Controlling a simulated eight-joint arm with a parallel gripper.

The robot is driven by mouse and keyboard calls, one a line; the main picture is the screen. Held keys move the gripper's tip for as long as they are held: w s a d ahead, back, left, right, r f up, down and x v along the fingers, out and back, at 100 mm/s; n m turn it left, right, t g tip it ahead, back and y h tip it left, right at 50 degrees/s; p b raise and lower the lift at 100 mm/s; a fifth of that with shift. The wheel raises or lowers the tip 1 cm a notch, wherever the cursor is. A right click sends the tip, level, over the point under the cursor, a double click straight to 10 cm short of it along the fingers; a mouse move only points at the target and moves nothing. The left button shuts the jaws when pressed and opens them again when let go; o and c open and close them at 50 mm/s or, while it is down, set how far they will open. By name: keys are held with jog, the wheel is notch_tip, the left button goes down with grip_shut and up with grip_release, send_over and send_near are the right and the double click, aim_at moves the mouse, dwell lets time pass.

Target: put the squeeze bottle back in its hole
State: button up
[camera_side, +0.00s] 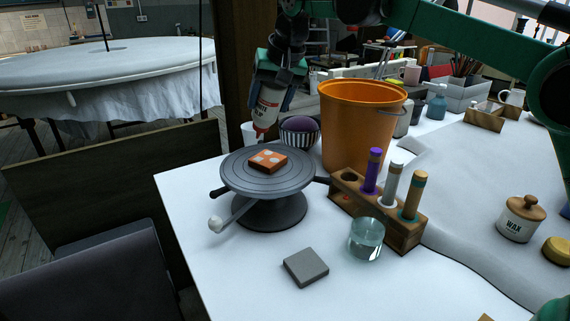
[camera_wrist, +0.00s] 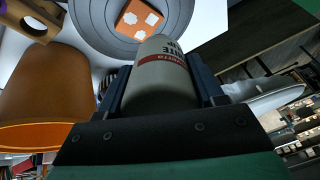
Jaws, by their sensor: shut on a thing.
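The squeeze bottle (camera_side: 267,104) is pale with dark lettering and a red band, and its reddish tip points down. My gripper (camera_side: 268,96) is shut on it and holds it in the air, tilted, behind the banding wheel (camera_side: 238,178). The bottle (camera_wrist: 158,78) fills the middle of the wrist view, between the two fingers (camera_wrist: 160,92). The wooden rack (camera_side: 340,196) stands right of the wheel. It has an empty hole (camera_side: 349,177) at its left end and several coloured tubes in the others. The rack's corner (camera_wrist: 38,22) shows at the upper left of the wrist view.
An orange bucket (camera_side: 358,125) stands behind the rack, right of my gripper. A striped bowl (camera_side: 299,138) with a purple ball is beside it. An orange spotted tile (camera_side: 267,160) lies on the wheel. A glass (camera_side: 366,240) and a grey tile (camera_side: 306,267) are in front.

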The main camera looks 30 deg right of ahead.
jog(key=s+d+f+g, duration=0.2)
jog(key=d+f, duration=0.2)
jog(key=d, duration=0.4)
jog(key=s+d+f+g+h, duration=0.1)
jog(key=s+d+f+g, duration=0.1)
jog(key=d, duration=0.7)
jog(key=shift+s+d+f, duration=0.25)
jog(key=shift+s+f, duration=0.35)
jog(key=shift+f, duration=0.7)
jog(key=shift+f, duration=0.15)
jog(key=shift+f, duration=2.15)
jog(key=shift+f, duration=0.45)
jog(key=o, duration=0.8)
